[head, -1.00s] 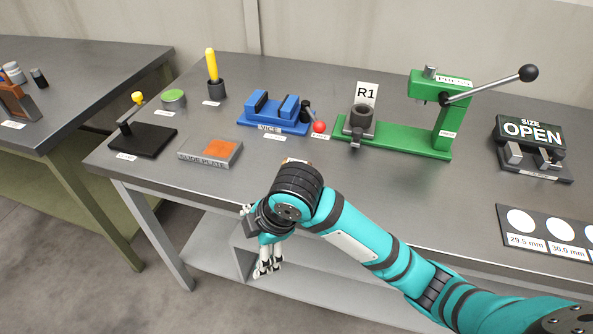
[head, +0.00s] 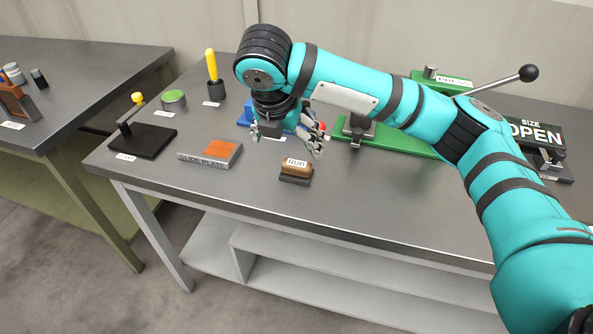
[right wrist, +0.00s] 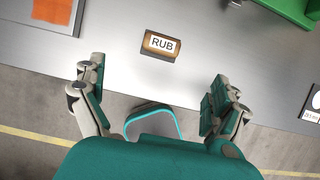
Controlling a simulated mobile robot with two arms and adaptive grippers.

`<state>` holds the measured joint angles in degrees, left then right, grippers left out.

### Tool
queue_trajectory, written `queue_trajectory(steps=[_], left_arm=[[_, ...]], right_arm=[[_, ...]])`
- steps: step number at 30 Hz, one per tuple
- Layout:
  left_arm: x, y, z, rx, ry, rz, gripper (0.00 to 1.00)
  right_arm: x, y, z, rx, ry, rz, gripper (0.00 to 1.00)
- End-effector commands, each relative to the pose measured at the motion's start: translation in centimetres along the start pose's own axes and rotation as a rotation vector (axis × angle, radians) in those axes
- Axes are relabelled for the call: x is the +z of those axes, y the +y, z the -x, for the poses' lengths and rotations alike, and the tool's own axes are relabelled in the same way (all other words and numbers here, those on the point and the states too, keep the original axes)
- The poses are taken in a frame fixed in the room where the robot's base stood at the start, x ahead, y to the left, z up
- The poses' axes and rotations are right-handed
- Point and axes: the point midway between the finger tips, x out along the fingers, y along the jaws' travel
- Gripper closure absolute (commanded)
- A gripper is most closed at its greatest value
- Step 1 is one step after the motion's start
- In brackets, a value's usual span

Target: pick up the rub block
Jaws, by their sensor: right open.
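The rub block (head: 296,169) is a small brown block with a dark base and a white label, on the front part of the grey table (head: 230,190). In the right wrist view the block (right wrist: 160,46) reads "RUB" and lies ahead of the fingertips, roughly centred between them. My right gripper (head: 288,141) is open and empty, above the table; in the head view it shows behind the block. In the wrist view its fingers (right wrist: 160,82) are spread wide and apart from the block. My left gripper is out of view.
The slide plate (head: 211,153) with its orange patch lies left of the block. The blue vice (head: 244,115) is mostly hidden behind my right gripper. The green press (head: 400,140) stands to the right, partly covered by my arm. The table around the block is clear.

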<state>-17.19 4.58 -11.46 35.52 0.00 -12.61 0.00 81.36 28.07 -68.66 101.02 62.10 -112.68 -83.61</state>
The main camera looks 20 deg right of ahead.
Motion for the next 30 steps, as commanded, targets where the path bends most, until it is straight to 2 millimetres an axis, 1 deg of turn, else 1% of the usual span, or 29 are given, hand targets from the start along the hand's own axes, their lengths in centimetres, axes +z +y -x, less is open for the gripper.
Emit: queue_trajectory(steps=[1,3,6,9,12,17,20,25,27,30], left_arm=[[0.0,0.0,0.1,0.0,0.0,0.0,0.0],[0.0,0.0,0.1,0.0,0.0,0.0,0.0],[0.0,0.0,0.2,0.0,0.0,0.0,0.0],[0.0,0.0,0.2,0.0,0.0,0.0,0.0],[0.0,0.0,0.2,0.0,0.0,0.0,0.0],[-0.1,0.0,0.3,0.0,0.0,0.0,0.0],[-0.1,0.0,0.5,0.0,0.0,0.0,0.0],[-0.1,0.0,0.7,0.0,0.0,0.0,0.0],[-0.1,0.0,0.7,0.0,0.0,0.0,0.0],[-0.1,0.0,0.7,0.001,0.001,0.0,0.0]], right_arm=[[0.1,-0.2,-1.2,-0.004,0.001,-0.003,0.01],[0.1,-0.1,-2.7,-0.003,0.001,-0.004,0.01],[0.1,-0.1,-4.9,-0.002,0.001,-0.003,0.01],[0.1,-0.1,-6.6,-0.001,0.0,-0.004,0.01],[0.1,0.0,-7.8,0.0,-0.002,-0.004,0.01],[0.2,-0.1,-8.6,0.001,-0.002,-0.003,0.01],[0.3,-0.2,-9.8,-0.001,0.0,-0.004,0.01],[0.5,-0.3,-12.4,0.0,-0.001,-0.003,0.01],[0.5,-0.2,-13.1,0.002,-0.001,-0.003,0.01],[0.5,-0.2,-13.5,0.002,-0.002,-0.002,0.01]])
